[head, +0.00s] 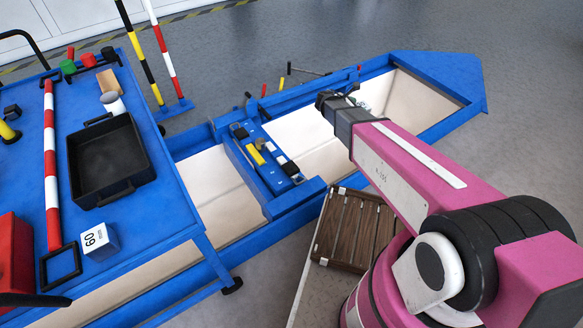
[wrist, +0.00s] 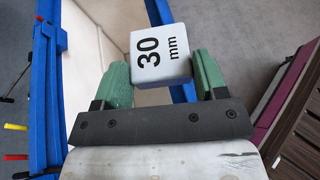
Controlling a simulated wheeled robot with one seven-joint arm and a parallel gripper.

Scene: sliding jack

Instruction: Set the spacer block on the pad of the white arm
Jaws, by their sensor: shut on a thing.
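My gripper (wrist: 163,76) has green fingers shut on a white spacer block (wrist: 160,56) marked "30 mm", one finger on either side. In the head view my own forearm mostly hides the gripper, and I cannot make out the held block there. The sliding jack (head: 262,160) sits on a blue crosspiece over the long blue frame, left of my gripper. It carries small white (head: 270,147), yellow (head: 256,156) and black parts. Which white part is the arm's pad is too small to tell. The held block is apart from the jack.
A blue table (head: 170,212) at left holds a black tray (head: 76,170), a white block marked "60" (head: 100,242) and a red-white bar (head: 50,160). A brown slatted crate (head: 348,228) stands below my arm. Striped posts (head: 165,55) rise behind the frame.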

